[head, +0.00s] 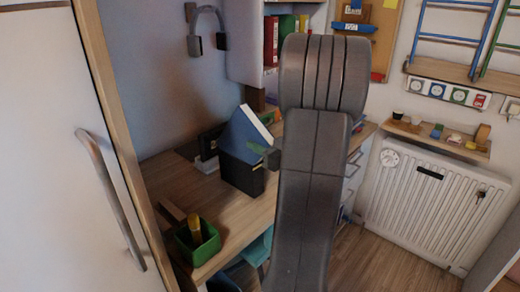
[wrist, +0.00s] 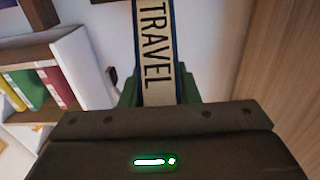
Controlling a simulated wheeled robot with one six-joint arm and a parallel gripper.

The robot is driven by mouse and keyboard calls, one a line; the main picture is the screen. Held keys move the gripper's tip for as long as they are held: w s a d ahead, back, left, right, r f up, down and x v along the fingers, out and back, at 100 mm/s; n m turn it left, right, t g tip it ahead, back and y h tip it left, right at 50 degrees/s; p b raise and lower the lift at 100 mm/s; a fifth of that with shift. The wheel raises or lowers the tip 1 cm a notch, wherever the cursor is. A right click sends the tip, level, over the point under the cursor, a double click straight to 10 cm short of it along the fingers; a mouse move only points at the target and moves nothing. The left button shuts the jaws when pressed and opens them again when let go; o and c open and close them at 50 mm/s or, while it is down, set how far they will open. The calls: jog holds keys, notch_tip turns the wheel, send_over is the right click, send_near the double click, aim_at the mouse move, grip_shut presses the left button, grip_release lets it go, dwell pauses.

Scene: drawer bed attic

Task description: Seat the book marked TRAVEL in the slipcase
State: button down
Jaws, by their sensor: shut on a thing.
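The book marked TRAVEL (wrist: 157,45) shows its pale spine with dark lettering and blue edges in the wrist view. My gripper (wrist: 158,92) is shut on it, with a green finger on each side of the spine. In the head view, the blue book (head: 243,132) is tilted at the top of a black slipcase (head: 240,177) on the desk. Its lower part is hidden by the slipcase, and I cannot tell how far it is inside. My gripper (head: 262,151) is partly hidden by my arm there. The slipcase is not clearly visible in the wrist view.
The wooden desk (head: 232,222) has a green pot (head: 197,243) near its front left. A dark object (head: 208,148) stands behind the slipcase. A shelf with colored binders (head: 271,40) is above. A white door (head: 60,150) is at left and a radiator (head: 420,200) at right.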

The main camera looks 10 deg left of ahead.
jog(key=shift+a+f, duration=0.15)
jog(key=shift+f, duration=0.7)
jog(key=c, duration=1.1)
grip_release()
jog(key=shift+w+a, duration=0.15)
jog(key=shift+r, duration=0.2)
